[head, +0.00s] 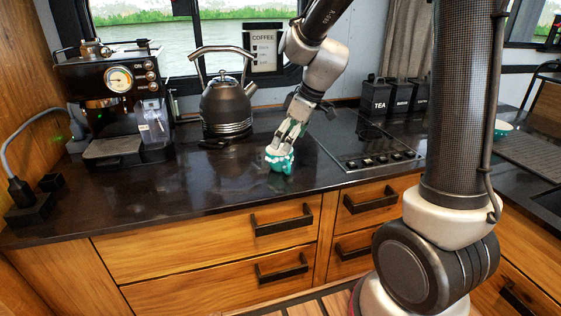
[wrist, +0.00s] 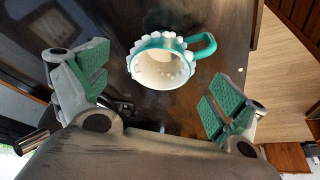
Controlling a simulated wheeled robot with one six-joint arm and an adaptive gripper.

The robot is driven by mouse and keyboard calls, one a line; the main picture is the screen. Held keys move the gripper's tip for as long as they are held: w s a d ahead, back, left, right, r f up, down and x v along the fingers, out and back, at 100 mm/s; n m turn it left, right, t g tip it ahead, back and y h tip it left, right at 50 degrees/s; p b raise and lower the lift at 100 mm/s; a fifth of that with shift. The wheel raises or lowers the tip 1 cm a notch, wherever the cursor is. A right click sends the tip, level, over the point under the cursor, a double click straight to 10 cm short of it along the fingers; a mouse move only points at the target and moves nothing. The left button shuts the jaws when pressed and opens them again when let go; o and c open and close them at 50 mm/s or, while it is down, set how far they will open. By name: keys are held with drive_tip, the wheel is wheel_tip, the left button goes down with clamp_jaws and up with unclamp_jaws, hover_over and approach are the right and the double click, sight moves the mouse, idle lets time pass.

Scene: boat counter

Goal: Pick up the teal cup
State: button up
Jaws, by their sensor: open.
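The teal cup (head: 279,160) stands on the dark counter, between the kettle and the cooktop. In the wrist view the teal cup (wrist: 161,62) shows its white inside, a knobbly white and teal rim, and a teal handle pointing right. My gripper (head: 287,146) is right at the cup in the head view and partly covers it. In the wrist view my gripper (wrist: 158,92) is open, with its green-padded fingers spread to either side and the cup beyond the gap between them. Nothing is held. I cannot tell whether a finger touches the cup.
A black kettle (head: 226,106) stands behind and left of the cup, and an espresso machine (head: 113,100) is at the far left. A cooktop (head: 357,143) lies to the right. Canisters (head: 379,96) stand at the back. The counter's front edge is close to the cup.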

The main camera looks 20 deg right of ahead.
sight(282, 162)
drive_tip(key=x, duration=0.5)
drive_tip(key=shift+a+r, duration=0.1)
drive_tip(key=shift+a, duration=0.1)
drive_tip(key=c, duration=1.2)
